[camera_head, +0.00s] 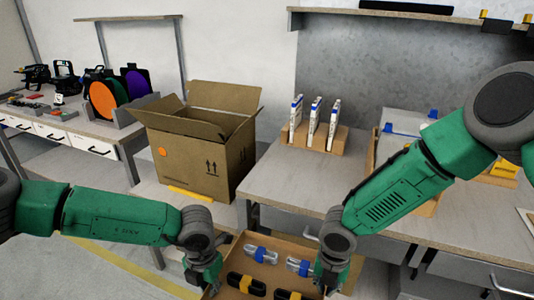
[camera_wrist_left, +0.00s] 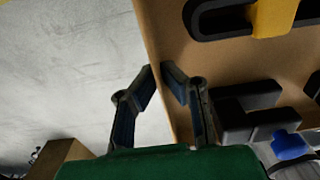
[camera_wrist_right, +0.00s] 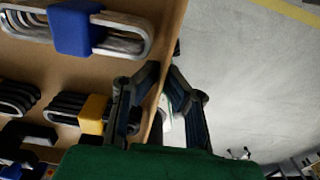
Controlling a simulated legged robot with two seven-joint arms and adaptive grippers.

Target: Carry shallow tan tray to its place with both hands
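The shallow tan tray (camera_head: 270,271) is low in front of me in the head view, its near part cut off by the picture's edge. It carries several shackle-like pieces with blue, yellow and black parts. My left gripper (camera_head: 211,283) is at its left side; in the left wrist view the fingers (camera_wrist_left: 161,73) straddle the tray's wall (camera_wrist_left: 152,45), close on it. My right gripper (camera_head: 326,283) is at the right side; in the right wrist view the fingers (camera_wrist_right: 163,73) close around the wall (camera_wrist_right: 176,30). Floor shows beyond both edges. The tray's underside is hidden.
An open cardboard box (camera_head: 200,150) stands beyond the tray on the left. A grey workbench (camera_head: 280,180) lies ahead and right, with a wooden rack of white items (camera_head: 315,130). Another bench (camera_head: 110,130) with tools is far left. Floor (camera_head: 75,265) is clear at lower left.

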